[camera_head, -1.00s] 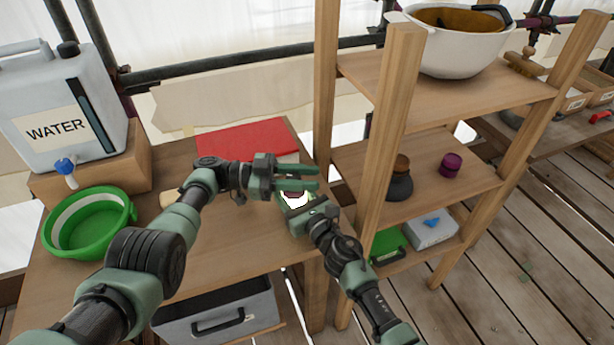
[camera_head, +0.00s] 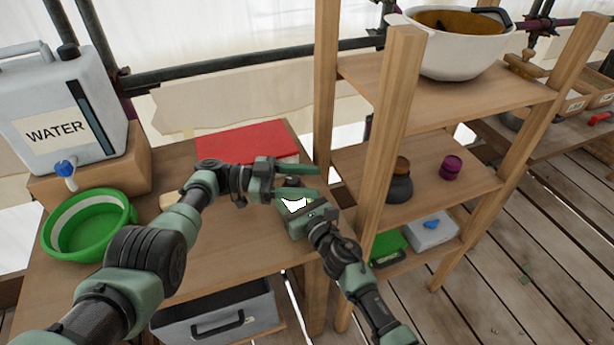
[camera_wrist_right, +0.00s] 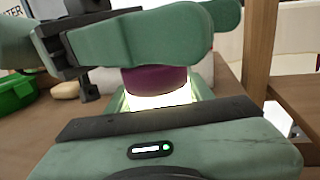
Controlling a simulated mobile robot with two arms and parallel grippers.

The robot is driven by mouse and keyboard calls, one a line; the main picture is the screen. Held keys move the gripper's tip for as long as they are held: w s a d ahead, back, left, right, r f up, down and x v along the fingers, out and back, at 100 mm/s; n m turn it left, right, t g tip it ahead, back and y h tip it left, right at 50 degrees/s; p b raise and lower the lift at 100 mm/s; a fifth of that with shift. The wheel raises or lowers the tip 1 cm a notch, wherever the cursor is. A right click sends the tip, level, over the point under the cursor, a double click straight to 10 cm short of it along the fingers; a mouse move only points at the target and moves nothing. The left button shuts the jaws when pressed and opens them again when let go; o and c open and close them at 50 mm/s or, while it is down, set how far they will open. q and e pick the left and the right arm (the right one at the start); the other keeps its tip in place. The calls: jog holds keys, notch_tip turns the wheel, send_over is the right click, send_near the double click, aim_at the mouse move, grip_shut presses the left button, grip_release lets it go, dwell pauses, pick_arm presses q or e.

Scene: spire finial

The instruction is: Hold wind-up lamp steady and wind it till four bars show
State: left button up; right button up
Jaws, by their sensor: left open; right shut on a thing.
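The wind-up lamp (camera_head: 294,204) glows bright white at the right end of the wooden table. In the right wrist view its purple top (camera_wrist_right: 156,80) sits above the lit part (camera_wrist_right: 158,101). My left gripper (camera_head: 318,183) is open, its fingers spread at the lamp's top. In the right wrist view a left finger (camera_wrist_right: 140,45) passes over the purple top; contact is unclear. My right gripper (camera_head: 302,220) is shut on the lamp from the near right side. A small dark panel (camera_wrist_right: 150,149) shows a white bar and a green dot; its bars cannot be counted.
A red item (camera_head: 245,140) lies behind the left gripper. A green basin (camera_head: 88,225) and a water container (camera_head: 62,110) stand at left. A shelf post (camera_head: 385,140) rises close right of the lamp. The table's front left is clear.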

pick_arm(q)
jog(key=shift+r, duration=0.15)
notch_tip(320, 180, up, 10)
jog(key=shift+f, duration=0.2)
dwell(0.4)
jog(key=n+t+y, duration=0.6)
jog(key=n+y, duration=0.9)
jog(key=y, duration=0.1)
send_near(293, 180)
jog(key=x, duration=0.8)
jog(key=shift+w+f, duration=0.15)
jog(key=shift+f, duration=0.2)
